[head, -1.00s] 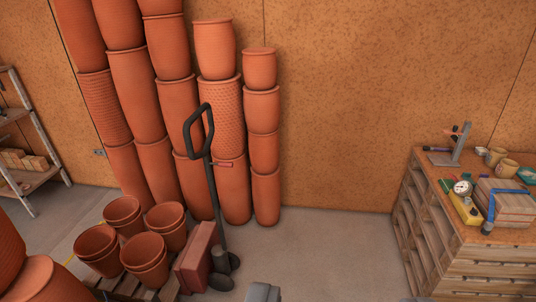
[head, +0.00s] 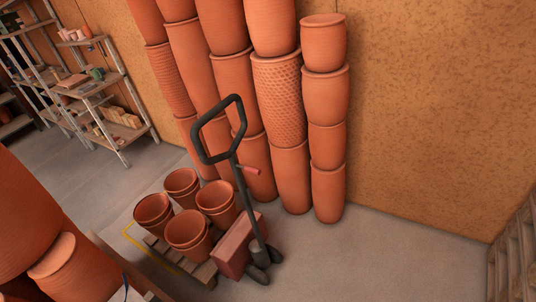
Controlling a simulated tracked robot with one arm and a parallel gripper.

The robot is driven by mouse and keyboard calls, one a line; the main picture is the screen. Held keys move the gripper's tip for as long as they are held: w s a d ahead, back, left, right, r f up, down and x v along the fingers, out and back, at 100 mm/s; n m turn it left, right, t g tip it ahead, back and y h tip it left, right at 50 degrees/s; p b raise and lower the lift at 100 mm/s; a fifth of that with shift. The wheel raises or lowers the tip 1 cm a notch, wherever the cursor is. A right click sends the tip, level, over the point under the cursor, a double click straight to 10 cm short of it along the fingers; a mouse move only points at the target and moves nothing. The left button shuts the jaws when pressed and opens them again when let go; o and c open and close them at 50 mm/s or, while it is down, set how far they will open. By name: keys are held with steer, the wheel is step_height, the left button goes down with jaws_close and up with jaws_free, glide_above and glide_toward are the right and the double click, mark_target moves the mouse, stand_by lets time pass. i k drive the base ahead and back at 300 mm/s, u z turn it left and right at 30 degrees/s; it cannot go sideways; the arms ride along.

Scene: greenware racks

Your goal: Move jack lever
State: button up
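A pallet jack with a dark grey loop handle (head: 218,130) stands upright in the middle of the view, its handle leaning slightly. A small reddish lever (head: 250,170) sticks out to the right from the handle's shaft, just below the loop. The jack's red body (head: 238,250) sits on the floor at the shaft's foot, with dark wheels (head: 258,272) beside it. My gripper does not show in the view, so its state and its distance from the lever cannot be seen.
Several terracotta pots (head: 188,232) stand on a low pallet (head: 205,272) left of the jack. Tall stacks of pots (head: 290,170) line the wall behind. More large pots (head: 70,265) are near at lower left. Shelves (head: 100,85) stand at far left. Floor (head: 400,255) is clear at right.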

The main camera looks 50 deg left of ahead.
mark_target(247, 169)
steer(key=u, duration=0.45)
steer(key=i, duration=1.05)
steer(key=u, duration=0.65)
